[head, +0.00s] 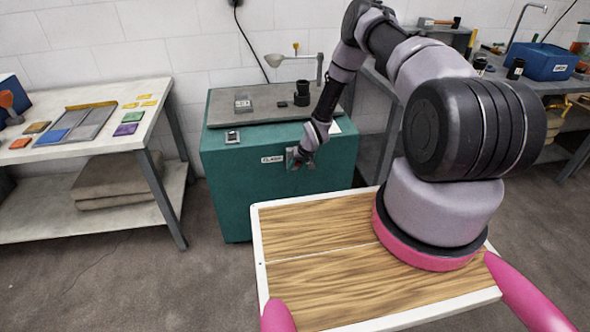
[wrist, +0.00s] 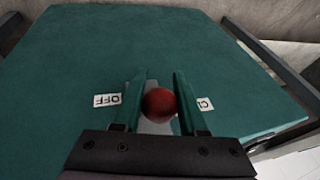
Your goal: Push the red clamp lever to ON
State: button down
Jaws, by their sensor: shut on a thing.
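The red clamp lever shows as a round red knob (wrist: 158,104) in the wrist view, on the green face of the cabinet. My gripper (wrist: 161,98) has one finger on each side of the knob and is shut on it. A white OFF label (wrist: 107,100) lies left of the fingers. Another white label (wrist: 204,104) is partly hidden by the right finger. In the head view my gripper (head: 297,158) is at the front of the green cabinet (head: 230,195), beside a CLAMP label (head: 272,160). The lever's shaft and any ON label are hidden.
The cabinet top (head: 225,108) holds a dark cylinder (head: 302,94), a small box and a lamp-like arm. A white-topped table (head: 90,145) with coloured tiles stands at left. A workbench with a blue bin (head: 547,62) stands at right. Floor is clear between table and cabinet.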

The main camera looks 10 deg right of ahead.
jog(key=shift+w, duration=0.1)
jog(key=shift+c, duration=2.3)
grip_release()
jog(key=v, duration=1)
jog(key=shift+r, duration=0.35)
jog(key=shift+d, duration=0.2)
